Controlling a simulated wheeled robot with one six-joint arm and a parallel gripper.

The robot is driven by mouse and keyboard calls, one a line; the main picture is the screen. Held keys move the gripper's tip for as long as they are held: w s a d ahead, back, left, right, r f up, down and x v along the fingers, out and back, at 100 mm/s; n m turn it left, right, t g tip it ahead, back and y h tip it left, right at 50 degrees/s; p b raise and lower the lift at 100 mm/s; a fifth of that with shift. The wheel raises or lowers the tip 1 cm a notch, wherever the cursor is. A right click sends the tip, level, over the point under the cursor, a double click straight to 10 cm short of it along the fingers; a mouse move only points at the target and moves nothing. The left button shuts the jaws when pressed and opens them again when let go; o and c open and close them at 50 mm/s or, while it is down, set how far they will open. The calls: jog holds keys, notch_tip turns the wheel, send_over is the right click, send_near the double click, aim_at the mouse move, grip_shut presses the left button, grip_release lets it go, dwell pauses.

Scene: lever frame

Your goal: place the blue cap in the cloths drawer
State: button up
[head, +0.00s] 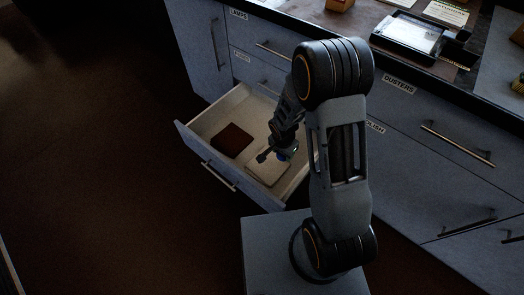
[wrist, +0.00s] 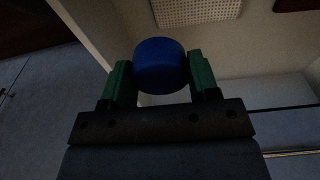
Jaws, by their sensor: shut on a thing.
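The blue cap (wrist: 160,66) sits between the two green-padded fingers of my gripper (wrist: 160,78) in the wrist view, and the gripper is shut on it. In the head view my gripper (head: 272,156) hangs over the inside of an open drawer (head: 208,150), near its right side. The cap is too small and dark to make out clearly there. The drawer's own label is not readable in these frames. In the wrist view the drawer's pale interior (wrist: 120,20) shows behind the cap.
In the drawer lie a dark brown folded item (head: 232,140) and a pale flat item (head: 268,168). Closed drawers with labels such as DUSTERS (head: 398,84) line the counter to the right. A tray with paper (head: 408,36) stands on the worktop. The floor at left is clear.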

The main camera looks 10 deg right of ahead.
jog(key=shift+m, duration=0.9)
jog(key=f+b, duration=0.1)
jog(key=f, duration=0.1)
jog(key=s+f+b, duration=0.1)
jog(key=f+b, duration=0.2)
jog(key=f, duration=0.2)
jog(key=shift+s+a, duration=0.25)
jog(key=shift+w+d+f, duration=0.1)
jog(key=shift+f, duration=0.1)
jog(key=b, duration=0.2)
send_over(303, 149)
jog(key=shift+f, duration=0.15)
notch_tip(303, 149, down, 2)
jog(key=shift+f+b, duration=0.25)
jog(key=shift+b, duration=0.15)
jog(key=shift+f+b, duration=0.8)
jog(key=shift+f, duration=1.3)
jog(key=shift+f, duration=0.15)
jog(key=o, duration=1)
